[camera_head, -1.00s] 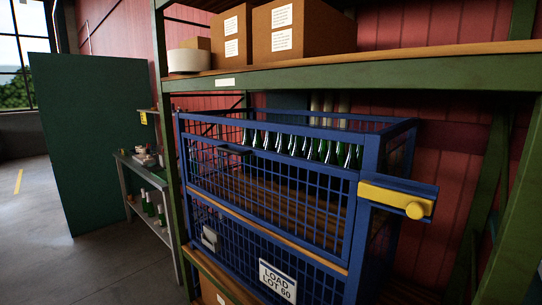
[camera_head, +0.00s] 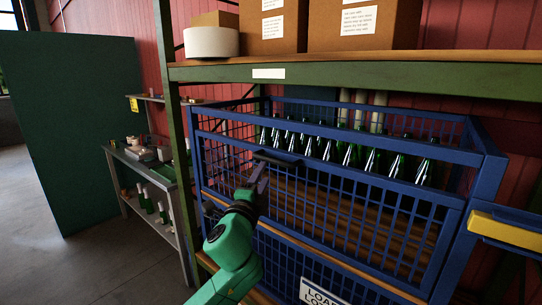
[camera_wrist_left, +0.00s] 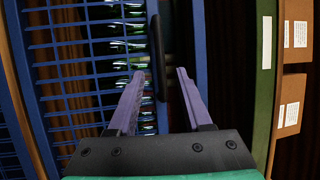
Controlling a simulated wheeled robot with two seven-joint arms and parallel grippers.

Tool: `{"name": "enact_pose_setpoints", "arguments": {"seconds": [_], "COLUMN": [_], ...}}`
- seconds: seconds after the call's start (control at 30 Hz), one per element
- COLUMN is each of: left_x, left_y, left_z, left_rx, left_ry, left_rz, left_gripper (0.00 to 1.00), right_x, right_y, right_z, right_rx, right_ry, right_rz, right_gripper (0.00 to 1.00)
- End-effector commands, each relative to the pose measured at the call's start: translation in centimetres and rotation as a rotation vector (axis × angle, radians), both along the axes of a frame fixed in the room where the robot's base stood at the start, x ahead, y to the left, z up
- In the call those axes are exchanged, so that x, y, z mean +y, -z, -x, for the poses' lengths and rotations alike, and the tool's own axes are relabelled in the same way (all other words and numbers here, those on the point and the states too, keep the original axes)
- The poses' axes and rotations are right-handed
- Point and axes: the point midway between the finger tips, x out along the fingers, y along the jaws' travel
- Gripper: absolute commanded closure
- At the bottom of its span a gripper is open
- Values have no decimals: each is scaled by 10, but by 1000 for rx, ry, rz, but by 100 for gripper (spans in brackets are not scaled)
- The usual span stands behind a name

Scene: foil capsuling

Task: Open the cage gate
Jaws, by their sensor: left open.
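The blue wire cage (camera_head: 478,158) stands on the rack with its upper front mesh gate (camera_head: 340,205) upright and closed. A dark handle (camera_head: 278,158) sits at the gate's top rail, and a yellow latch bar (camera_head: 508,231) is at the cage's right corner, cut by the picture edge. My left gripper (camera_head: 262,172) is open in front of the gate, just below the handle. In the left wrist view the handle (camera_wrist_left: 157,50) appears between the spread fingers (camera_wrist_left: 158,75); I cannot tell if they touch it. My right gripper is out of view.
Several green bottles (camera_head: 350,155) stand inside the cage. A green shelf beam (camera_head: 350,75) with cardboard boxes (camera_head: 345,25) runs above it. A grey side table (camera_head: 150,175) and a dark green panel (camera_head: 75,130) stand at the left, with open floor in front.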

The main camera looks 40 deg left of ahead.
Motion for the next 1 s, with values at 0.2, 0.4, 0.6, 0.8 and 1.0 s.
{"name": "enact_pose_setpoints", "arguments": {"seconds": [0.2,0.4,0.6,0.8,1.0], "left_x": [24,34,35,35,35], "left_y": [-16,-16,-14,-14,-14], "left_z": [-52,-76,-79,-78,-78], "left_rx": [-1,-1,0,0,0], "left_ry": [-1,1,3,3,2], "left_rz": [3,3,3,3,3], "left_gripper": [50,50,50,100,100], "right_x": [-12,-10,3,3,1], "right_y": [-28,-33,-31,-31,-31], "right_z": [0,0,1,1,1], "right_rx": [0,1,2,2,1], "right_ry": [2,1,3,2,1], "right_rz": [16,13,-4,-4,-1], "right_gripper": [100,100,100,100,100]}}
